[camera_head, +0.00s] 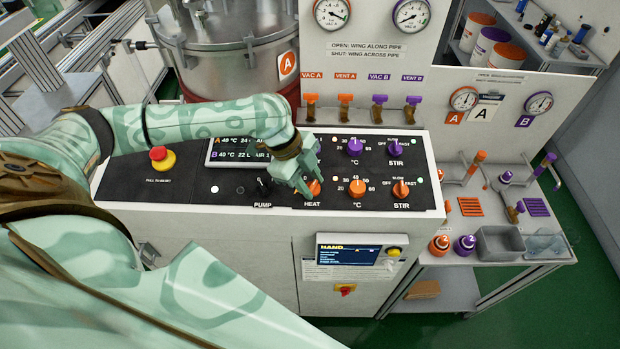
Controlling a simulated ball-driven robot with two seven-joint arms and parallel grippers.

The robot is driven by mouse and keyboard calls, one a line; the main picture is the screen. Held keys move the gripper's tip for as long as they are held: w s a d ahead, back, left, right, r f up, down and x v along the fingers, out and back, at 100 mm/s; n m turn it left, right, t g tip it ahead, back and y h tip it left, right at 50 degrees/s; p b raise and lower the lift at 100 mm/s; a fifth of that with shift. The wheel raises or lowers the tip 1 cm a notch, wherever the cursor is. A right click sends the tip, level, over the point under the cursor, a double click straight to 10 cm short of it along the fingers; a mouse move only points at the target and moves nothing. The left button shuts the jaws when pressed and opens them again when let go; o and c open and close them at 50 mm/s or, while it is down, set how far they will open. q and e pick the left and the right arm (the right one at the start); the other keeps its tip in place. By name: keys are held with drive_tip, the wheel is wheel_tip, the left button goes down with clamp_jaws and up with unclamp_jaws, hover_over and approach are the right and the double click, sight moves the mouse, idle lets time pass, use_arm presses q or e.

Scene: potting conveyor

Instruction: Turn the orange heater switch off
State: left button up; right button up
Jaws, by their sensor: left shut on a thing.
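The orange heater switch (315,187) sits on the black control panel, just above the printed word HEAT. My left gripper (308,189) reaches in from the left over the panel and is shut on this switch. The fingers cover much of the switch, so I cannot tell which way it points. My right gripper is not in view.
Right of the switch are an orange °C knob (357,188), an orange STIR knob (401,190) and a purple °C knob (355,147). A black pump switch (264,187) is close on the left. A red emergency button (158,154) is further left. Valve handles (345,106) stand behind.

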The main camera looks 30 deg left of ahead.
use_arm(q)
drive_tip(key=n+t+p, duration=0.1)
drive_tip(key=n+p, duration=0.2)
drive_tip(key=p, duration=0.2)
drive_tip(key=n+t+y+p, duration=0.1)
drive_tip(key=n+p, duration=0.1)
drive_tip(key=p, duration=0.2)
drive_tip(key=n+t+p, duration=0.1)
drive_tip(key=n+p, duration=0.2)
drive_tip(key=p, duration=0.2)
drive_tip(key=shift+s+d+r+n+t+p, duration=0.2)
drive_tip(key=shift+s+r+n+t+p, duration=0.05)
drive_tip(key=shift+n+t+p, duration=0.1)
drive_tip(key=shift+f+n+y+p, duration=0.15)
drive_tip(key=shift+n+y+p, duration=0.25)
drive_tip(key=shift+n+p, duration=0.2)
drive_tip(key=shift+f+n+t+y, duration=0.1)
drive_tip(key=shift+n+t+y, duration=0.3)
drive_tip(key=shift+n, duration=0.35)
drive_tip(key=shift+p, duration=0.3)
drive_tip(key=o, duration=1)
drive_tip(key=v, duration=1.6)
drive_tip(key=shift+s, duration=0.2)
